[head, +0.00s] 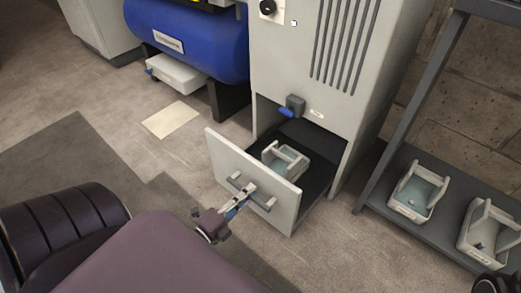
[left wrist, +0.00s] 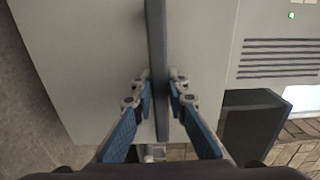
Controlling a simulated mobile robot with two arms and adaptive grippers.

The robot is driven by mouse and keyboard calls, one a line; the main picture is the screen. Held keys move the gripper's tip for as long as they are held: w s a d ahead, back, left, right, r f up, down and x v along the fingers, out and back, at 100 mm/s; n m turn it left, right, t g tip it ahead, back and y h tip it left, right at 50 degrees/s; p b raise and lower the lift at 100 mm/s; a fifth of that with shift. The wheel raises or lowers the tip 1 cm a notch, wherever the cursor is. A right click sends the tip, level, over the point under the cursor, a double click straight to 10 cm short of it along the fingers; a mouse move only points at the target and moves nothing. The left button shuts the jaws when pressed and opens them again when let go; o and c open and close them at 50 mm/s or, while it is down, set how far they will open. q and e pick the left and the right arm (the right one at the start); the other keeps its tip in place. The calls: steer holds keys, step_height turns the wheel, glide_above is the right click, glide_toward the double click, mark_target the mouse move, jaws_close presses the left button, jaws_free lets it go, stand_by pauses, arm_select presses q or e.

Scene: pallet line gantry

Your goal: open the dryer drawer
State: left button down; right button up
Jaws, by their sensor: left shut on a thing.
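The dryer (head: 330,95) is a tall pale grey cabinet with vertical slots. Its drawer stands pulled out at the bottom, showing a dark interior, and its pale front panel (head: 228,160) is well clear of the cabinet. A grey bar handle (head: 262,202) is fixed across the panel. My left gripper (head: 244,196) is shut on this handle; in the left wrist view its blue fingers (left wrist: 160,100) lie on both sides of the dark handle bar (left wrist: 157,50). A small pale open caddy (head: 285,160) sits inside the drawer.
A blue compressor tank (head: 190,45) stands left of the dryer, with a pale box (head: 176,74) below it. A dark shelf rack (head: 375,192) at right holds pale caddies (head: 418,192). A blue-handled valve (head: 292,107) sits above the drawer opening. A beige sheet (head: 172,119) lies on the floor.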

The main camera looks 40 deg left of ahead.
arm_select(q)
steer(key=s+p, duration=0.1)
steer(key=s, duration=0.7)
steer(key=shift+a, duration=0.35)
steer(key=c, duration=1.9)
jaws_free()
steer(key=s, duration=0.8)
steer(key=s+a, duration=0.1)
steer(key=s, duration=0.3)
